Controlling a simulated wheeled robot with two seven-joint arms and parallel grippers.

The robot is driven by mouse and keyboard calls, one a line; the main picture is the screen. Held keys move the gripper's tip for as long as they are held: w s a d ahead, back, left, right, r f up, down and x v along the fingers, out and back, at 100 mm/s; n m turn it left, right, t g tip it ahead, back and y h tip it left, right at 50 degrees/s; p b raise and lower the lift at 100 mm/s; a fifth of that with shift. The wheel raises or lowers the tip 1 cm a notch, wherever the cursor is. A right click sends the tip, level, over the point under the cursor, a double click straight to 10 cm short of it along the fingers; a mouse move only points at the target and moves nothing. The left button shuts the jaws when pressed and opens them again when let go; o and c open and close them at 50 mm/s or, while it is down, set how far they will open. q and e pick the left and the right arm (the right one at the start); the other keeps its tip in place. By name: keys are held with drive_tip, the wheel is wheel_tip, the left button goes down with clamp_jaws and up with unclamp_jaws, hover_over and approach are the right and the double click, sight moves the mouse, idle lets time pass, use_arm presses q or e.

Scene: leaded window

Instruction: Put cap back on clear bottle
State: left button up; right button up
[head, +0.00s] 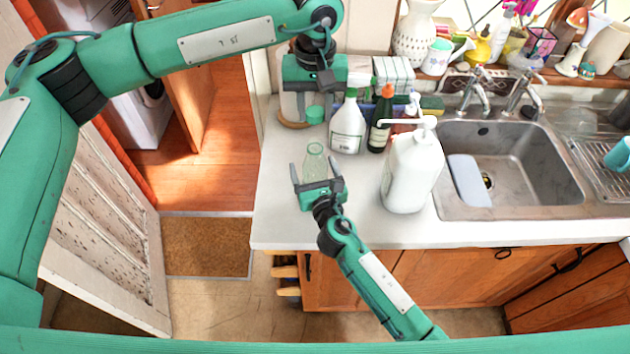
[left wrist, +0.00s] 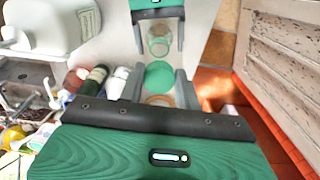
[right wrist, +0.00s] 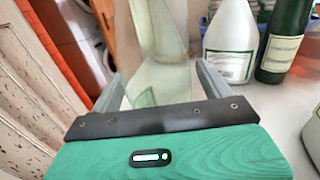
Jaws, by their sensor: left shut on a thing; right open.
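The clear bottle (head: 314,160), pale green glass, stands upright and uncapped on the counter near its left edge. My right gripper (head: 316,176) is open with its fingers on either side of the bottle; the right wrist view shows the bottle (right wrist: 160,50) between them. The green cap (head: 315,114) is at my left gripper (head: 316,103), beyond the bottle in the head view. In the left wrist view the round cap (left wrist: 159,75) sits between the fingertips of my left gripper (left wrist: 160,78), shut on it. The left fingers are hard to make out in the head view.
A white spray bottle (head: 348,127), a dark green bottle (head: 380,122) and a large white pump bottle (head: 412,172) stand right of the clear bottle. The sink (head: 530,185) lies further right. The counter (head: 285,228) is bare at its front left.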

sight(315, 144)
use_arm(q)
drive_tip(key=shift+s, duration=0.1)
use_arm(e)
drive_tip(key=shift+w+a, duration=0.1)
drive_tip(key=shift+w, duration=0.1)
drive_tip(key=c, duration=1.5)
use_arm(q)
drive_tip(key=shift+f, duration=2.45)
drive_tip(key=shift+f, duration=0.1)
drive_tip(key=shift+f, duration=0.8)
drive_tip(key=shift+f, duration=0.55)
